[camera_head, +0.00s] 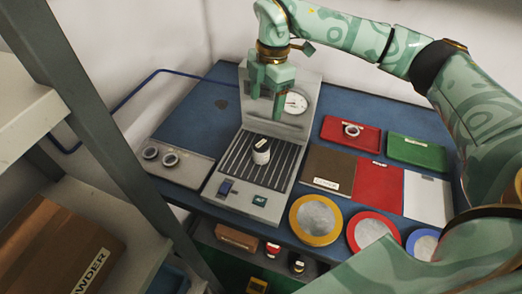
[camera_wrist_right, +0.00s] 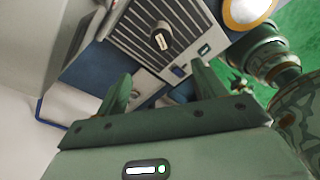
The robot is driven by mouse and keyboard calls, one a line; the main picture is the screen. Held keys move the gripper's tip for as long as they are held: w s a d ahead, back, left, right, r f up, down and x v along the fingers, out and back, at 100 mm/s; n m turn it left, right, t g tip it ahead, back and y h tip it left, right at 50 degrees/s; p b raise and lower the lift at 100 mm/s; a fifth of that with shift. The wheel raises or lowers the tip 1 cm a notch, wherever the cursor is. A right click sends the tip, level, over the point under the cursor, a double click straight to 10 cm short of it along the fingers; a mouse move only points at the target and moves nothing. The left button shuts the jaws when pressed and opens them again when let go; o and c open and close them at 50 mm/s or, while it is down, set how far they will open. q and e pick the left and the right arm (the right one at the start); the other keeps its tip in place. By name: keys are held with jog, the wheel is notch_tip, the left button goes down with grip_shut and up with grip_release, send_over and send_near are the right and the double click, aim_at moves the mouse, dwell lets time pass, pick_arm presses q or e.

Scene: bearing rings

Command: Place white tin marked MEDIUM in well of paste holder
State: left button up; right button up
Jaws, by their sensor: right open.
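A small white tin with a dark top (camera_head: 261,152) stands on the ribbed plate of a grey gauge machine (camera_head: 222,188). A pale label lies on its top, too small to read. In the right wrist view the tin (camera_wrist_right: 162,38) shows beyond the fingers. My right gripper (camera_head: 267,104) is open and empty, above the tin and in front of the round gauge. Its two fingers also show spread apart in the right wrist view (camera_wrist_right: 163,86). My left gripper is not in view. I cannot tell which thing is the paste holder.
A red tray (camera_head: 366,139) holding a ring and a green tray (camera_head: 414,152) are right. Yellow, red and blue rimmed discs line the front. A red-topped tin (camera_head: 272,249) stands on the shelf below.

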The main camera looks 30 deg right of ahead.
aim_at(261, 143)
jog(key=f, duration=0.3)
jog(key=f+b, duration=0.1)
jog(key=f, duration=0.2)
jog(key=a+f+b, duration=0.1)
jog(key=f, duration=0.3)
jog(key=shift+a, duration=0.1)
jog(key=f, duration=0.1)
jog(key=f+b, duration=0.1)
jog(key=f, duration=0.3)
jog(key=shift+s+a+f+b, duration=0.2)
jog(key=shift+s+f+b, duration=0.05)
jog(key=shift+b, duration=0.1)
jog(key=shift+r, duration=0.1)
jog(key=shift+c, duration=0.3)
jog(key=c, duration=1.2)
jog(key=shift+r, duration=0.15)
